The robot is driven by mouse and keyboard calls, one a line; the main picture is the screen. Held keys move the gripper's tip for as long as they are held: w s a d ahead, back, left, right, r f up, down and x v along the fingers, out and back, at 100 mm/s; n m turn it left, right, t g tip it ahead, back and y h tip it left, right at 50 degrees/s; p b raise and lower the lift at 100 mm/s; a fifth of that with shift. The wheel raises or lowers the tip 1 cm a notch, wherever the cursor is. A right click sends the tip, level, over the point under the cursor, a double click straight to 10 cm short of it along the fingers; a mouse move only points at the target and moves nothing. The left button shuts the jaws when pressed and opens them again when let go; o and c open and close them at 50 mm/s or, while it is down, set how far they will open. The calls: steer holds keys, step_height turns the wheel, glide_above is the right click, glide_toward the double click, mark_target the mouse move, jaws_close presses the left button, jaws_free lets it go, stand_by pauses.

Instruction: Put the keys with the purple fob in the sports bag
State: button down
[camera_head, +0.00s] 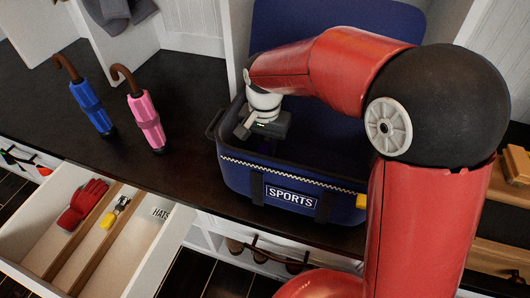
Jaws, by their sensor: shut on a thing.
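The dark blue sports bag (238,176), labelled SPORTS, stands on the dark bench top with its lid raised at the back. My gripper (256,138) reaches down into the left part of the bag's opening, below the rim of the raised lid. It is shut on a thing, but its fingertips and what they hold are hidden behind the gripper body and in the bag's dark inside. No keys with a purple fob can be seen.
An open drawer (142,262) at lower left holds red gloves (80,204) and a small item with a yellow fob (107,221). A blue umbrella (91,106) and a pink umbrella (147,119) lie on the bench. My arm hides the bag's right side.

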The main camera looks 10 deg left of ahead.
mark_target(265, 147)
steer(key=shift+f, duration=1.7)
steer(key=shift+f, duration=0.1)
steer(key=c, duration=1.1)
jaws_free()
steer(key=shift+c, duration=0.2)
step_height(265, 147, up, 12)
steer(key=shift+r+p, duration=0.15)
steer(key=shift+p, duration=0.25)
